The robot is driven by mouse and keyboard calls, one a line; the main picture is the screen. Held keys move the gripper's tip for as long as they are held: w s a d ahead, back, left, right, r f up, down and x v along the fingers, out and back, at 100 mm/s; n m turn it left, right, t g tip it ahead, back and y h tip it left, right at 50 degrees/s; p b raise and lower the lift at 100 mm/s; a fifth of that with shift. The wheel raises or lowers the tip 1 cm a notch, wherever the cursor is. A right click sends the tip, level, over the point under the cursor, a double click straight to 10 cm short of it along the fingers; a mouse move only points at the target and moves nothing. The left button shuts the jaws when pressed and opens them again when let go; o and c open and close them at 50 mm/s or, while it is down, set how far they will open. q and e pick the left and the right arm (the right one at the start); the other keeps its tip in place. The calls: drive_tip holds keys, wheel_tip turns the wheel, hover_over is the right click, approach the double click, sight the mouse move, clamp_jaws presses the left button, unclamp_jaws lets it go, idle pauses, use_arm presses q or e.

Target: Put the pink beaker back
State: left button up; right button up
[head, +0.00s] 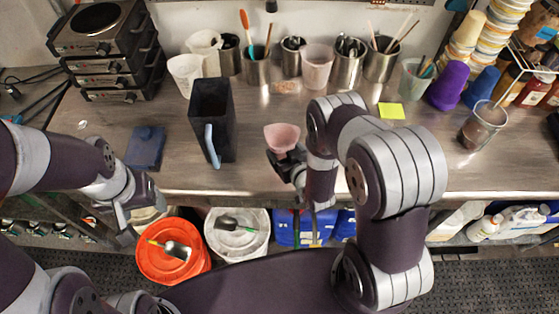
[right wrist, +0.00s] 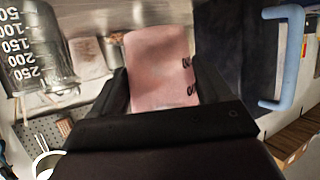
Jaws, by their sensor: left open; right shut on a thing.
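The pink beaker (head: 283,137) is in my right gripper (head: 287,160), near the front edge of the bench in the head view. In the right wrist view the beaker (right wrist: 160,68) sits between the two dark fingers, with dark printed marks on its right side. I cannot tell whether its base touches the bench. My right gripper is shut on it. My left gripper (head: 120,212) is open and empty, at the bench's front edge on the left.
A tall black pitcher with a blue handle (head: 211,120) stands left of the beaker. A blue flat object (head: 145,147) lies further left. Several metal and plastic cups line the back, including a pale pinkish cup (head: 317,66). A yellow note (head: 391,110) lies right. Buckets (head: 172,262) stand below.

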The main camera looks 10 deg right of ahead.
sight(277, 145)
drive_tip(key=x, duration=0.4)
drive_tip(key=shift+s+f+b, duration=0.25)
drive_tip(key=shift+f+b, duration=0.1)
drive_tip(key=shift+b, duration=0.05)
drive_tip(key=f+b, duration=0.3)
drive_tip(key=shift+s+a+f, duration=0.2)
drive_tip(key=shift+a+f, duration=0.15)
drive_tip(key=shift+s+d+r, duration=0.1)
drive_tip(key=shift+r, duration=0.2)
drive_tip(key=shift+d, duration=0.1)
drive_tip(key=shift+f, duration=0.15)
drive_tip(key=o, duration=1.3)
drive_tip(key=shift+w+f, duration=0.1)
drive_tip(key=shift+w, duration=0.15)
use_arm(q)
drive_tip(key=f, duration=0.3)
drive_tip(key=w+f, duration=0.1)
drive_tip(key=f, duration=0.1)
drive_tip(key=shift+w+a+f, duration=0.1)
drive_tip(key=shift+a+f, duration=0.05)
drive_tip(key=shift+a, duration=0.1)
use_arm(e)
drive_tip(key=shift+o, duration=0.2)
drive_tip(key=shift+s, duration=0.15)
